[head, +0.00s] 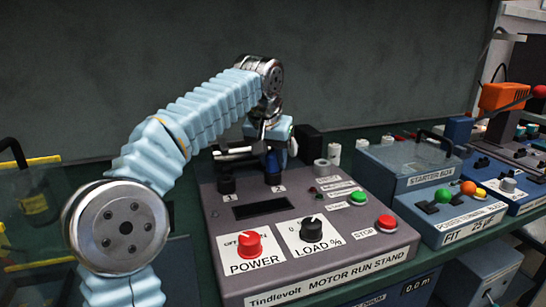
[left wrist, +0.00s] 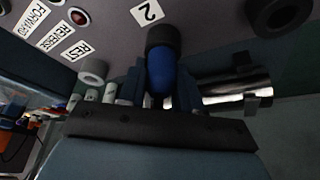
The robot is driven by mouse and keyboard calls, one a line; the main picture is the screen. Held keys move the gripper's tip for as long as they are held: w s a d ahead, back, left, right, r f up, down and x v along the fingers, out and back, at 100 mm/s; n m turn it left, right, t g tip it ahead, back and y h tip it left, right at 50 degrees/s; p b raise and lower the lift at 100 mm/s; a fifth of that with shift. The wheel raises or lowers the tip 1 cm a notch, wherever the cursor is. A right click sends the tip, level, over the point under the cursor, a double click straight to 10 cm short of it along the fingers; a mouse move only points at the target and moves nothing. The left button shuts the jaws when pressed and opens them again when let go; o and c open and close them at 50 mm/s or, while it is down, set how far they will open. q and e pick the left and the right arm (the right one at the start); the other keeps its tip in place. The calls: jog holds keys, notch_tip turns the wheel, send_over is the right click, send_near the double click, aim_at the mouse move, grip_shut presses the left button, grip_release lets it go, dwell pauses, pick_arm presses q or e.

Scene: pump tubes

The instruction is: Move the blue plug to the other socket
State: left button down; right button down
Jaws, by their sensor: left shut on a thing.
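The blue plug (head: 272,164) stands upright at the black socket (head: 273,178) by label 2 on the grey motor run stand (head: 330,255). The left wrist view shows the plug (left wrist: 161,74) meeting the black ring of that socket (left wrist: 161,36); how deep it sits I cannot tell. My left gripper (head: 270,150) is shut on the plug from behind, with a finger on each side of it. The other socket (head: 226,184), by label 1, is empty to the left; it also shows in the left wrist view (left wrist: 279,12). My right gripper is out of view.
The stand carries a red power knob (head: 249,244), a black load knob (head: 312,231), a green button (head: 358,197) and a red stop button (head: 386,222). A wall is behind.

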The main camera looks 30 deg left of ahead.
aim_at(273, 150)
pick_arm(q)
jog(key=shift+r+p, duration=0.35)
jog(key=shift+r, duration=0.05)
jog(key=shift+r, duration=0.2)
dwell(0.3)
jog(key=shift+r, duration=0.1)
jog(key=shift+r, duration=2)
dwell(0.4)
